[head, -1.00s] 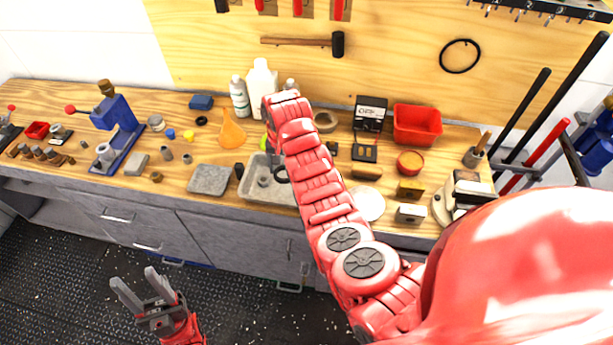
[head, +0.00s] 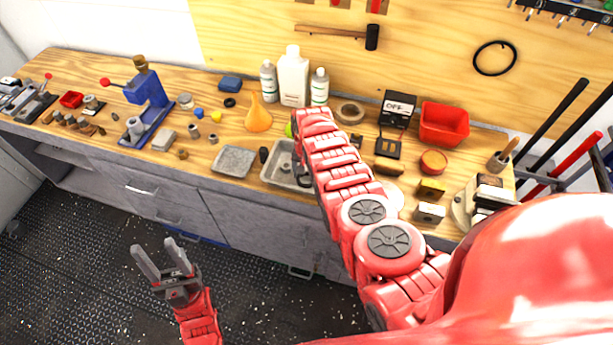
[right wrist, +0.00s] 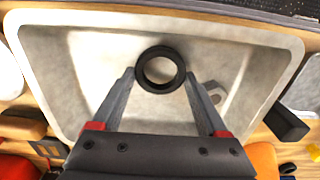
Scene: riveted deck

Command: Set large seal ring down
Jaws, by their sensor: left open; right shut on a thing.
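The large seal ring is a thick black ring (right wrist: 143,62) between the fingertips of my right gripper (right wrist: 159,76) in the right wrist view. The gripper is shut on it, one finger on each side. The ring is over the pale grey tray (right wrist: 45,85); I cannot tell whether it touches the tray floor. In the head view the tray (head: 271,175) is on the workbench, partly covered by my right arm, and that gripper is mostly hidden. My left gripper (head: 160,257) is open and empty in front of the bench, above the dark floor.
A grey nut-like part (right wrist: 215,93) lies in the tray beside the right finger. A black block (right wrist: 286,122) is just outside the tray. On the bench, a grey slab (head: 234,160) is left of the tray, and an orange funnel (head: 258,115) and white bottles (head: 293,80) stand behind.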

